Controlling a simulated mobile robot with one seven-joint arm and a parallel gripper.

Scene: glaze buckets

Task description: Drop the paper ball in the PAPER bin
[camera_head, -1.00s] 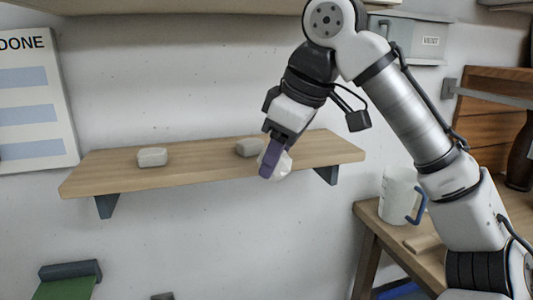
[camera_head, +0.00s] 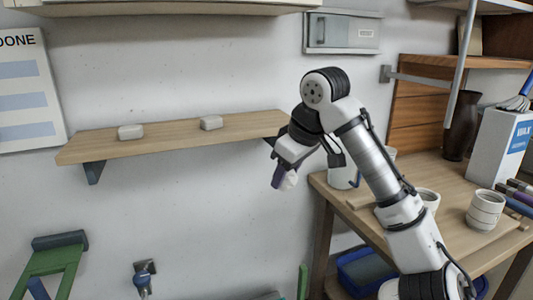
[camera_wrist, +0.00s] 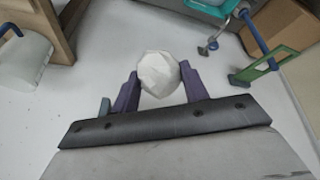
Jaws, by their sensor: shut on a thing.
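The white, faceted paper ball (camera_wrist: 159,74) sits between the two purple fingers of my gripper (camera_wrist: 158,90) in the wrist view. My gripper is shut on it. In the head view, my gripper (camera_head: 281,180) hangs in the air near the right end of the wall shelf, with the paper ball (camera_head: 289,181) partly showing behind a finger. No bin marked PAPER can be read in either view.
A wooden wall shelf (camera_head: 180,137) holds two grey blocks, one of them a left block (camera_head: 131,132). A wooden workbench (camera_head: 440,180) with cups and a WAX box (camera_head: 499,148) stands at right. A blue bin (camera_head: 362,272) is under it. Green-framed items stand low at left.

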